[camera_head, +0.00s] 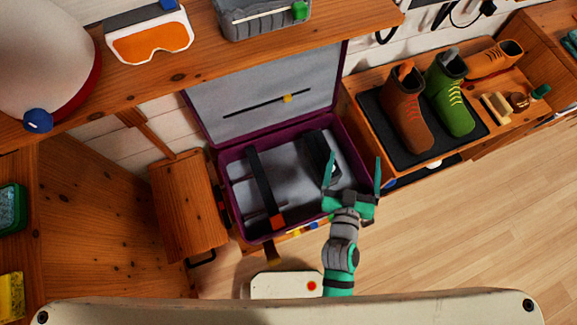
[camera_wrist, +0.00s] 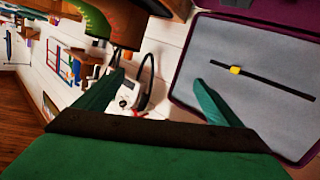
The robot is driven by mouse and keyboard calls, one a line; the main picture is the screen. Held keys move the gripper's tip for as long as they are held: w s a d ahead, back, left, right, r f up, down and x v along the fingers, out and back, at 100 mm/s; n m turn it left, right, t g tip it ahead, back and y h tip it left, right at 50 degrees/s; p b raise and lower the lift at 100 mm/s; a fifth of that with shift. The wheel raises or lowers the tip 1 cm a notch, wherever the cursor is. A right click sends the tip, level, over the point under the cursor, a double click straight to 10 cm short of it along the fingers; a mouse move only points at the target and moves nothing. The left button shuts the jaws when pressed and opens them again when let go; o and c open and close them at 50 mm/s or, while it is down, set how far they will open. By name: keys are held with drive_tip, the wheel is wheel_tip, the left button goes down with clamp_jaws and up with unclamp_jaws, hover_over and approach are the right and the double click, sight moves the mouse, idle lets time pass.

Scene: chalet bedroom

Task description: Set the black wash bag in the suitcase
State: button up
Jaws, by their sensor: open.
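The open purple suitcase (camera_head: 228,163) stands at the centre of the head view, its grey-lined lid raised at the back. A black rounded item that looks like the wash bag (camera_head: 316,148) is inside the suitcase, toward its right side, partly covered by my gripper. My gripper (camera_head: 354,160) has its teal fingers spread, with nothing seen between them, over the suitcase's right edge. In the wrist view my gripper (camera_wrist: 160,78) is also open and points past the suitcase lid (camera_wrist: 240,90). The wash bag is not visible in the wrist view.
A black strap (camera_head: 262,180) with an orange end lies in the suitcase's left part. Boots (camera_head: 404,108) stand on a black mat to the right. A wooden shelf (camera_head: 210,65) with goggles (camera_head: 150,44) and a grey bin (camera_head: 262,22) runs above the lid. Open floor is at lower right.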

drive_tip(key=s+a+r+n+y, duration=0.1)
drive_tip(key=s+a+y, duration=0.3)
drive_tip(key=s+a, duration=1.4)
drive_tip(key=shift+s+a+r+y, duration=0.15)
drive_tip(key=shift+a+r+y, duration=0.15)
drive_tip(key=shift+a+r, duration=0.25)
